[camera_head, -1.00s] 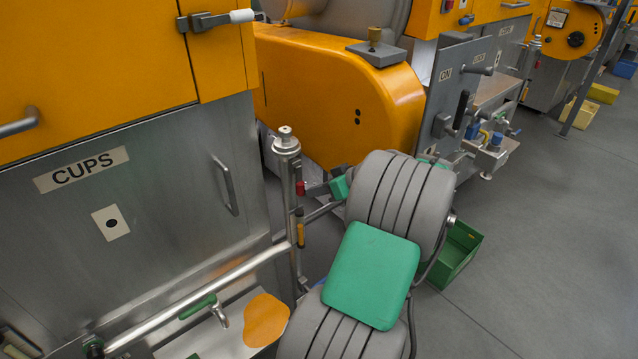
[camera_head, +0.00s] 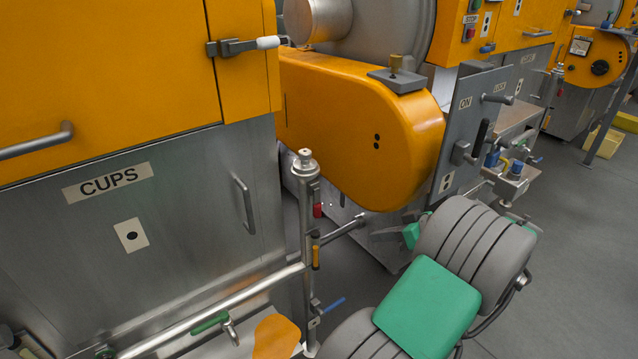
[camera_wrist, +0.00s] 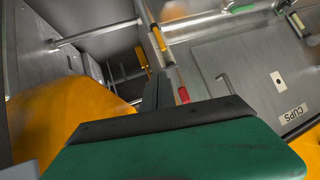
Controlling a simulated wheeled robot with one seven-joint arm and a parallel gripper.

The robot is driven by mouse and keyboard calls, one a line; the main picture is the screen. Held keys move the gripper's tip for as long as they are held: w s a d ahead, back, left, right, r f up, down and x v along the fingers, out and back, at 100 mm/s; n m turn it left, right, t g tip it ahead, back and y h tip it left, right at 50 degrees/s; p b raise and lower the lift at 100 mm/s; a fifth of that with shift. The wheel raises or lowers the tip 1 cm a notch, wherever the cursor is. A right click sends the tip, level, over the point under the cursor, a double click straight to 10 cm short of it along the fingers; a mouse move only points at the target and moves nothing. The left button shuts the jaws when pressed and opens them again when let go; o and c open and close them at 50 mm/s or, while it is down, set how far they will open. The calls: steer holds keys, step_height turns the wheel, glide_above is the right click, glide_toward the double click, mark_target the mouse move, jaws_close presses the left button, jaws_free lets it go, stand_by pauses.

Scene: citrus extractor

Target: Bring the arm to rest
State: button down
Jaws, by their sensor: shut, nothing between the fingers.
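My gripper (camera_wrist: 157,85) shows in the wrist view as dark, narrow fingers close together, with nothing held. They point toward a steel post with a red-capped part and a yellow handle, apart from it as far as I can tell. My green-padded wrist fills the bottom of that view. In the head view my grey ribbed arm (camera_head: 478,240) with its green pad (camera_head: 428,306) is folded at the lower right. Its far green end (camera_head: 412,235) is near the orange housing.
The steel post (camera_head: 307,240) stands left of my arm, with a blue-handled valve (camera_head: 330,305) low on it. The orange housing (camera_head: 360,125) is behind. The CUPS panel (camera_head: 108,180) is at left. The lever plate (camera_head: 478,125) is behind right. Open grey floor (camera_head: 575,260) lies right.

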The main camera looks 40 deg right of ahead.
steer(key=s+a+f+m+g, duration=0.2)
steer(key=s+f+m+g, duration=0.2)
steer(key=s+f+m, duration=0.55)
steer(key=s+a+f+m+g+p, duration=0.1)
steer(key=s+a+f+m+g, duration=0.2)
steer(key=a, duration=0.4)
steer(key=w+a+r+n+p, duration=0.2)
steer(key=w+a+r+n, duration=0.2)
steer(key=a+r, duration=0.3)
steer(key=w+a+r+n+h+p, duration=0.1)
steer(key=w+a+r+n+p, duration=0.2)
steer(key=w+a+r, duration=0.4)
steer(key=w+a+r+n+h+p, duration=0.1)
steer(key=w+a+r+n, duration=0.4)
steer(key=a, duration=1.2)
step_height(320, 180, up, 4)
steer(key=shift+w+a+r+n+p, duration=0.1)
steer(key=shift+w+a+n+p, duration=0.35)
steer(key=shift+p, duration=0.35)
steer(key=shift+d, duration=0.1)
